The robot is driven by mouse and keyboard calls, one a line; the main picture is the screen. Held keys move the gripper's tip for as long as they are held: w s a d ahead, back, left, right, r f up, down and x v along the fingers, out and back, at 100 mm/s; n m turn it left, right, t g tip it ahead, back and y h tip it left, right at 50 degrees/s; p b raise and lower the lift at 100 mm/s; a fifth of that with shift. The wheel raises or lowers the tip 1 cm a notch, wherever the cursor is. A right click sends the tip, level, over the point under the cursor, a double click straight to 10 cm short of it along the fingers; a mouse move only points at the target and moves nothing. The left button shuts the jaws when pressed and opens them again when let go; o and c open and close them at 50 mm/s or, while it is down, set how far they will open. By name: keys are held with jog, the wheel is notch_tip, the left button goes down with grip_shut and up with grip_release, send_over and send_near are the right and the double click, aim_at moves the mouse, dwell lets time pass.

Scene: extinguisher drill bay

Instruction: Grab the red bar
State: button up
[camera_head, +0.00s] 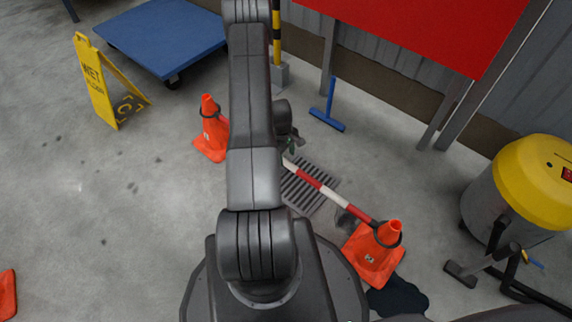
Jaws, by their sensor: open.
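The red bar (331,194) is a red-and-white striped pole. It spans between two orange cones, above a floor grate (309,186). Its right end meets the front right cone (376,254). Its left end runs behind my arm toward the back left cone (211,131), and that end is hidden. My arm reaches away from me up the middle of the view. My gripper (291,143) shows only in part beside the arm, close to the bar's far end. Its fingers are small and partly hidden, and I cannot tell whether they touch the bar.
A blue platform cart (160,35) and a yellow wet-floor sign (96,82) stand at the back left. A yellow-topped vacuum (520,195) is at right. A dark puddle (399,298) lies by the right cone. The left floor is mostly clear.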

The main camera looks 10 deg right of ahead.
aim_at(286, 161)
notch_tip(286, 161, down, 4)
jog(key=shift+s+a+r+b, duration=0.1)
jog(key=shift+r+b, duration=0.15)
jog(key=shift+b, duration=0.2)
jog(key=shift+r, duration=0.1)
grip_shut()
